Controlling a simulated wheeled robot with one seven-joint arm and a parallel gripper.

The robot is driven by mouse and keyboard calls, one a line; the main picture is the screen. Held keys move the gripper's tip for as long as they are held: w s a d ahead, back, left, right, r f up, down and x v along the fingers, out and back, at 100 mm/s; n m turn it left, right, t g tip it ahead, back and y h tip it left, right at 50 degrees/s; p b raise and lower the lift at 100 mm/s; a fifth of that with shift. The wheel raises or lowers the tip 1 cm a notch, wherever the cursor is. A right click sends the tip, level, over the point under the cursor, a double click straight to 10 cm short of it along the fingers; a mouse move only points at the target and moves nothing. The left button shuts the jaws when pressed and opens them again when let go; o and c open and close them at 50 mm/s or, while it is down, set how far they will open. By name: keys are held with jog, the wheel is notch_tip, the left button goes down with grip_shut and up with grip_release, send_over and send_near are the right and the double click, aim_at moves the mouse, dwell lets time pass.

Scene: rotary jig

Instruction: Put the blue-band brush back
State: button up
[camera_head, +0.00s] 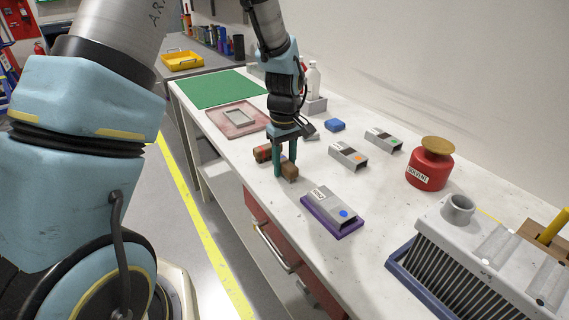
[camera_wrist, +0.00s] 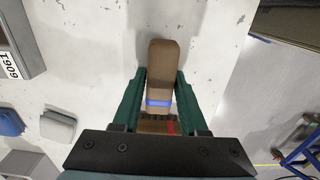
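The blue-band brush is a brown block-like handle (camera_wrist: 163,62) with a blue band (camera_wrist: 158,103), lying between my gripper's two green fingers in the wrist view. In the head view its brown end (camera_head: 289,171) shows at the fingertips, low over the bench. My gripper (camera_head: 285,168) points down with its fingers on either side of the brush. Whether they press on it or stand slightly apart is unclear. A grey block with a blue dot (camera_head: 324,202) sits on a purple base (camera_head: 344,233), right of and nearer than my gripper.
Grey blocks with an orange dot (camera_head: 348,155) and a green dot (camera_head: 383,139) stand behind. A red-and-green item (camera_head: 264,153) lies left of my gripper. A red solvent can (camera_head: 428,172) and a finned grey unit (camera_head: 470,250) stand right. A pink tray (camera_head: 222,124) lies farther left.

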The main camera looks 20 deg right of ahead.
aim_at(284, 161)
jog(key=o, duration=0.3)
jog(key=shift+o, duration=0.2)
notch_tip(284, 161, up, 12)
jog(key=b, duration=0.2)
jog(key=s+a+f+m, duration=0.1)
jog(key=s+a, duration=0.1)
jog(key=a, duration=1.3)
jog(key=s+a+f+m+t, duration=0.1)
jog(key=s+a+f+m, duration=0.1)
jog(key=a, duration=1.3)
jog(key=shift+s+t, duration=0.2)
jog(key=shift+t, duration=0.1)
jog(key=shift+a, duration=0.1)
